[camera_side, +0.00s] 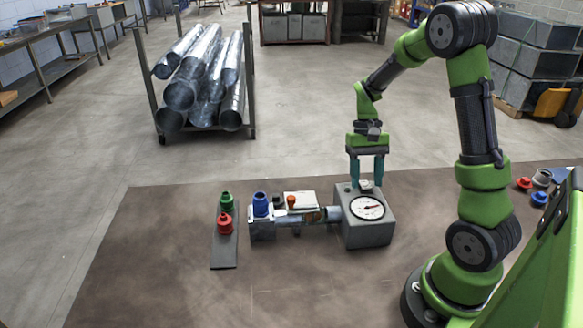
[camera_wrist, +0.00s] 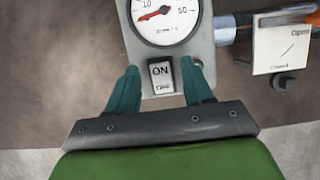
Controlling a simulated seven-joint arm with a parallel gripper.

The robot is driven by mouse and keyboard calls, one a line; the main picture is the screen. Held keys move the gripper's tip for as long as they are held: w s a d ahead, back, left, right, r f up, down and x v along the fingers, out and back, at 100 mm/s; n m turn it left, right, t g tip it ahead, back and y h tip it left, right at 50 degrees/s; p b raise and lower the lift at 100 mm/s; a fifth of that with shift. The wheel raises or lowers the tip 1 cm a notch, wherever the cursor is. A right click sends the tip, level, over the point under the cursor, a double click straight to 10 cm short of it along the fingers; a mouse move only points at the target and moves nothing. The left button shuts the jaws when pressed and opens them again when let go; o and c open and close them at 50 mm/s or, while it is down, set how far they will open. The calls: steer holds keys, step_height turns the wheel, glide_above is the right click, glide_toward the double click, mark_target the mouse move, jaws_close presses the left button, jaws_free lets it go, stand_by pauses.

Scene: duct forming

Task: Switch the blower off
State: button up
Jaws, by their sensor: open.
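The blower unit is a grey box (camera_side: 368,232) on the brown work mat, with a round white gauge (camera_side: 367,207) on top. The gauge (camera_wrist: 166,14) also shows in the wrist view, its red needle pointing left and slightly down. Just below it is a rocker switch (camera_wrist: 162,76); "ON" is readable on its upper half, and the lower half's lettering is too small to read surely. My gripper (camera_side: 366,183) is open over the box's far edge, pointing down. In the wrist view its teal fingers (camera_wrist: 163,72) stand apart on either side of the switch, nothing between them gripped.
A duct pipe (camera_side: 310,216) runs left from the box to a blue-capped fitting (camera_side: 261,206). A white Open/Closed plate (camera_wrist: 283,48) with an orange lever (camera_wrist: 297,17) stands beside the pipe. Green and red fittings (camera_side: 226,212) sit on a dark strip at left.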

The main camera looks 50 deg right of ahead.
steer(key=v, duration=1.6)
steer(key=shift+r, duration=0.4)
